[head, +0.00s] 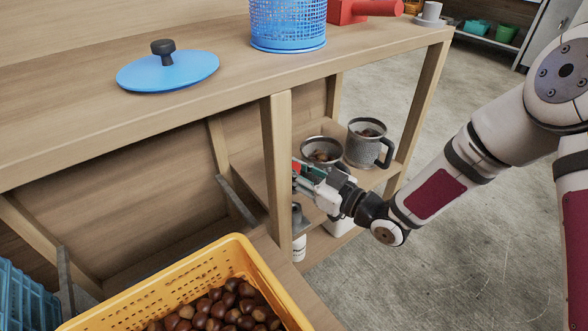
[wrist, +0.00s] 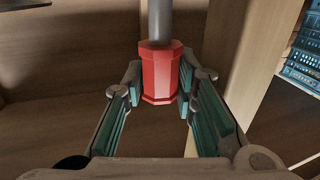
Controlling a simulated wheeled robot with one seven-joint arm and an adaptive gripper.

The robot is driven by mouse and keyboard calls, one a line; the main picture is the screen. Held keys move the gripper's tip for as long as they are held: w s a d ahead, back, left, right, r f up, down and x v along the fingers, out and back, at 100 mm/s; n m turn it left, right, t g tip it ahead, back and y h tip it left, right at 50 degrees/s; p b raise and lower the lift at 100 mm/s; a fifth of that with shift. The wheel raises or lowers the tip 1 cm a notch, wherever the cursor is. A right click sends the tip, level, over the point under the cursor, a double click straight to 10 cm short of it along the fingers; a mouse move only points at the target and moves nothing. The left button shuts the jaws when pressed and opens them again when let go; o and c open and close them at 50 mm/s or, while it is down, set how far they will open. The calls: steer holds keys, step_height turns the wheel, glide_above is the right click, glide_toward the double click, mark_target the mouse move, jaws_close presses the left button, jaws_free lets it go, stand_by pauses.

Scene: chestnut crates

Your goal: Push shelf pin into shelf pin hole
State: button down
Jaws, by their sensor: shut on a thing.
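The shelf pin (wrist: 160,72) has a red faceted head and a grey round shank that runs up out of the wrist view. My gripper (wrist: 160,88) is shut on the red head, with one finger on each side. In the head view my gripper (head: 303,176) is at the wooden post of the bench, under the top, and only a bit of red (head: 296,166) shows at its tips. The shank's tip is out of view. I cannot make out a shelf pin hole in either view, so whether the pin touches one cannot be told.
The wooden post (head: 276,150) stands close beside my gripper. A yellow crate (head: 262,266) of chestnuts is at the front. A blue lid (head: 168,72) lies on the bench top.

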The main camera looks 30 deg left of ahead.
steer(key=shift+f+b, duration=0.55)
steer(key=shift+f, duration=1.55)
steer(key=shift+f, duration=2.8)
steer(key=c, duration=1.2)
jaws_free()
steer(key=shift+s, duration=0.1)
steer(key=d, duration=0.8)
steer(key=s+d, duration=0.1)
steer(key=d, duration=0.3)
